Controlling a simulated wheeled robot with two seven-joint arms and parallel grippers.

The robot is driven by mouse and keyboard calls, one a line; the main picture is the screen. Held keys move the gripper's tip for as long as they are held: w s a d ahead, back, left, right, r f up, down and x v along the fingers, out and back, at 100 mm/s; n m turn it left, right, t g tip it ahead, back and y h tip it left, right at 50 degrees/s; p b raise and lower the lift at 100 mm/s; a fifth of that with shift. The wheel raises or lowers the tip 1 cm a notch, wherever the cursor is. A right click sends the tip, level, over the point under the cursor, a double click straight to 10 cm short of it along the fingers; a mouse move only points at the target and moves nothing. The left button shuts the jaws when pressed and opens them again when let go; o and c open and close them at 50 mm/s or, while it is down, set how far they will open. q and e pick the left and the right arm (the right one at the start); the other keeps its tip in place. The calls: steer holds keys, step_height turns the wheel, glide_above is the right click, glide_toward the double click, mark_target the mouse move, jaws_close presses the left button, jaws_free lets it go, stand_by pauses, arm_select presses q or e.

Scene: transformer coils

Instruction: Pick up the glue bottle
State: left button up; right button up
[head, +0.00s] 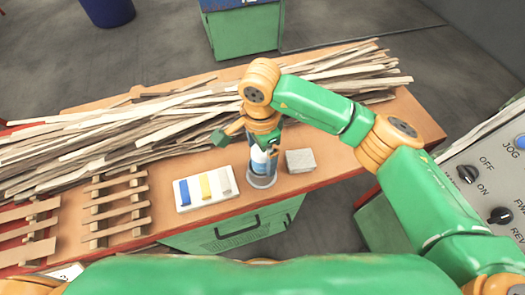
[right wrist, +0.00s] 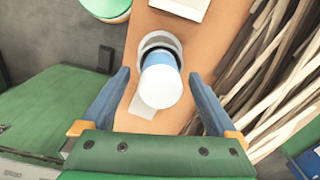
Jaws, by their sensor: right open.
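The glue bottle (head: 259,161), white and blue, stands upright in a round grey holder (head: 262,180) near the front edge of the bench. My right gripper (head: 250,141) is over it, pointing down, and partly hides it. In the right wrist view the bottle's white top (right wrist: 161,86) shows between the two spread fingers of my right gripper (right wrist: 158,76), with a gap on both sides. The gripper is open and holds nothing. My left gripper is out of view.
A white tray (head: 183,208) with blue, yellow and pale pieces lies left of the bottle. A grey block (head: 300,160) lies close on its right. Long wooden strips (head: 130,128) are piled behind. A control panel (head: 480,170) stands at the right.

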step_height(320, 180, down, 2)
steer(key=shift+f, duration=0.2)
jaws_close()
steer(key=shift+w+r+b, duration=0.15)
steer(key=shift+r+b, duration=1.15)
steer(key=shift+r, duration=0.1)
arm_select(q)
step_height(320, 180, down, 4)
steer(key=b, duration=0.3)
arm_select(e)
steer(key=s+r, duration=1)
steer(key=s, duration=0.4)
arm_select(q)
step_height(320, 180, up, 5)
steer(key=p, duration=0.6)
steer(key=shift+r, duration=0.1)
arm_select(e)
step_height(320, 180, up, 8)
steer(key=shift+a, duration=0.35)
steer(key=shift+s+f, duration=0.1)
